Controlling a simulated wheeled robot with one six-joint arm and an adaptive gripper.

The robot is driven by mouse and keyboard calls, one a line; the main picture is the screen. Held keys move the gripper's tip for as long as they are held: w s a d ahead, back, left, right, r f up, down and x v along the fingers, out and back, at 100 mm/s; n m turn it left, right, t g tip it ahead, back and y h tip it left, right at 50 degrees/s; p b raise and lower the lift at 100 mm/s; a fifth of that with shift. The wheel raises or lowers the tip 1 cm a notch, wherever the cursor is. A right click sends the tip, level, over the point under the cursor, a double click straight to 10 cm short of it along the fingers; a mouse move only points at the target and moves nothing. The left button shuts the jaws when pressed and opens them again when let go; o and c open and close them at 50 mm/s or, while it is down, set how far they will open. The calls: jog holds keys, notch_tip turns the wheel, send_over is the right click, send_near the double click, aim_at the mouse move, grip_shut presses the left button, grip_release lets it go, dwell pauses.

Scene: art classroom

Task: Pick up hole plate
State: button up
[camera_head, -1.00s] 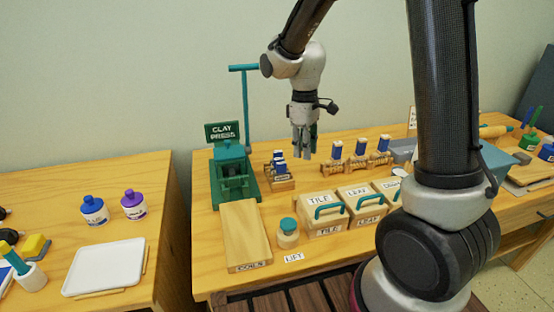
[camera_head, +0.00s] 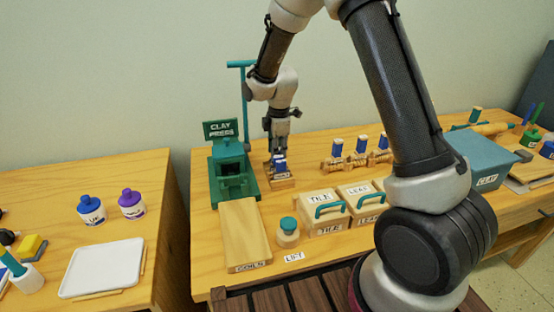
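I cannot single out the hole plate by its label, which is too small to read. A small wooden rack (camera_head: 281,184) with blue-topped pieces (camera_head: 280,164) stands just right of the green clay press (camera_head: 232,172). My gripper (camera_head: 277,151) points down right over these blue tops, at or very near them. Its fingers are small and partly merge with the pieces, so I cannot tell whether they are open, shut or touching. More blue-topped pieces (camera_head: 361,147) stand in a wooden holder to the right.
Lidded boxes (camera_head: 326,225), a jar (camera_head: 288,238) and a wooden board (camera_head: 243,235) stand along the front of the table. A blue-grey clay bin (camera_head: 484,160) is at the right. A side table (camera_head: 60,190) with a white tray (camera_head: 104,270) is at the left.

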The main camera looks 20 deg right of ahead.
jog(key=shift+w+f, duration=0.1)
jog(key=shift+f, duration=0.55)
grip_shut()
jog(key=shift+r, duration=0.1)
